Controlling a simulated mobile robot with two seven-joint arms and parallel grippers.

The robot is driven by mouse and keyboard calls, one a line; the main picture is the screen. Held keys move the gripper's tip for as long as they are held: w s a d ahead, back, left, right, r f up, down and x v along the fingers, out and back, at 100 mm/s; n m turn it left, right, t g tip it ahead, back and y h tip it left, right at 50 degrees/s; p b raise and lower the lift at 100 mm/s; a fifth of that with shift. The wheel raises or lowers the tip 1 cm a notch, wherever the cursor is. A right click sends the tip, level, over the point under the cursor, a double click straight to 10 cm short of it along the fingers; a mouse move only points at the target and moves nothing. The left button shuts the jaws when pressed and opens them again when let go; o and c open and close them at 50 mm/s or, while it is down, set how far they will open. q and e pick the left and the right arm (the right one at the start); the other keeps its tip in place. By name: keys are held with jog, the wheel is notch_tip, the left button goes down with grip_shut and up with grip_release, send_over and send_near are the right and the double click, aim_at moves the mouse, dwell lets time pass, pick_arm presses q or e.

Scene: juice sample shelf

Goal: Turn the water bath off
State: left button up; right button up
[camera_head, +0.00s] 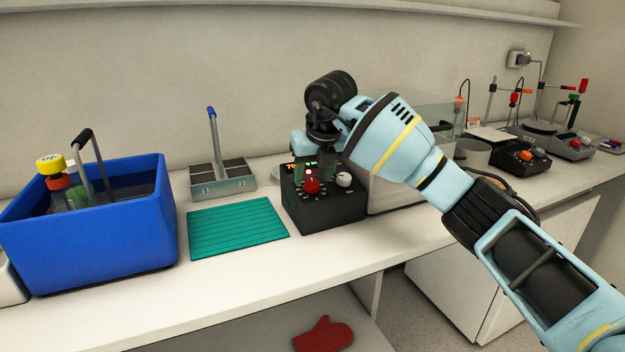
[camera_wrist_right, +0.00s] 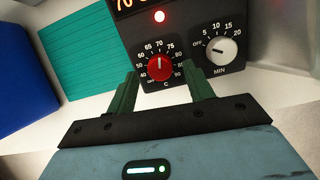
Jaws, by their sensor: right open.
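The water bath's black control box (camera_head: 335,209) stands right of centre on the bench. Its red temperature knob (camera_head: 312,185) also shows in the right wrist view (camera_wrist_right: 160,68), with its white mark pointing up near 70. A red lamp (camera_wrist_right: 159,16) and an orange display (camera_wrist_right: 128,4) starting with 70 are lit. The white timer knob (camera_wrist_right: 222,51) is to its right. My right gripper (camera_head: 313,172) is open, its two green fingers (camera_wrist_right: 161,90) either side of the red knob's line; I cannot tell whether they touch it. My left gripper is out of view.
A blue crate (camera_head: 110,239) with bottles stands at the left. A teal mat (camera_head: 237,228) lies left of the control box, with a metal rack (camera_head: 222,183) behind it. Stirrers and stands (camera_head: 517,157) fill the bench at the right, behind my arm.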

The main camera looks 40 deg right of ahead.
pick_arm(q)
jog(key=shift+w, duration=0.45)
pick_arm(e)
jog(key=shift+x, duration=1.05)
jog(key=c, duration=0.7)
jog(key=shift+c, duration=1.4)
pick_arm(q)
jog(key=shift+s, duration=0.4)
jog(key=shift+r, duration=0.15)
